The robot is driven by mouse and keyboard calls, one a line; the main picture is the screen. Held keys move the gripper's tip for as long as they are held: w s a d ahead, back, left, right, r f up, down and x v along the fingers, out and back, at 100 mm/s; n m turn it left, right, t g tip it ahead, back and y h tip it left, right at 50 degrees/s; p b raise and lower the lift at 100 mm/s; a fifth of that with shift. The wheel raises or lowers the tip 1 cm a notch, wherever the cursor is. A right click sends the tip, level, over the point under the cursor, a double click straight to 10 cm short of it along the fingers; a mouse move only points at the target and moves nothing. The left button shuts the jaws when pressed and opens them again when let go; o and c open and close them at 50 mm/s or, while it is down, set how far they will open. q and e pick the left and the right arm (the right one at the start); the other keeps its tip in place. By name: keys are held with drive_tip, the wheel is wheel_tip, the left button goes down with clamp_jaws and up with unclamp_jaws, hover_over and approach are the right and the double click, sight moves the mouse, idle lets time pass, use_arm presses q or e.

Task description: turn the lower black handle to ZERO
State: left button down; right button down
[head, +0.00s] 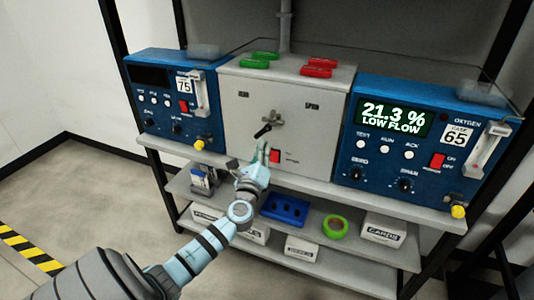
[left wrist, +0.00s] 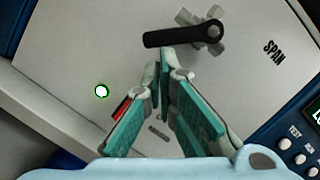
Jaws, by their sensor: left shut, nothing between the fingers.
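The black handle (head: 264,131) sits on a metal valve hub on the front of the grey centre panel (head: 240,120). Its free end points to the lower left in the head view, and to the left in the left wrist view (left wrist: 180,37). The small panel labels read as ZERO (head: 243,94) at upper left and SPAN (head: 311,105) at upper right. My left gripper (head: 265,148) is shut and empty just below the handle. Its teal fingertips (left wrist: 163,66) appear close to the handle; I cannot tell whether they touch it. My right gripper is not in view.
Blue analyser boxes stand left (head: 160,110) and right (head: 400,150) of the panel; the right display reads 21.3 % LOW FLOW. A red switch (head: 274,156) is beside my gripper. The lower shelf holds boxes and green tape (head: 335,227).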

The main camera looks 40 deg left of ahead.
use_arm(q)
drive_tip(key=shift+s+a+r+m+t+h+b, duration=0.2)
drive_tip(key=shift+a+r+m+t+h, duration=0.3)
drive_tip(key=shift+m, duration=1.2)
drive_tip(key=shift+s+a+r+m+t+h+b, duration=0.1)
drive_tip(key=shift+s+a+r+m+h+b, duration=0.4)
drive_tip(key=shift+m, duration=1.2)
drive_tip(key=shift+w+a+r+m+t+h+p, duration=0.1)
drive_tip(key=shift+a+m+t+h, duration=0.2)
drive_tip(key=shift+a+m, duration=0.95)
drive_tip(key=shift+d+m, duration=0.45)
drive_tip(key=shift+m, duration=0.1)
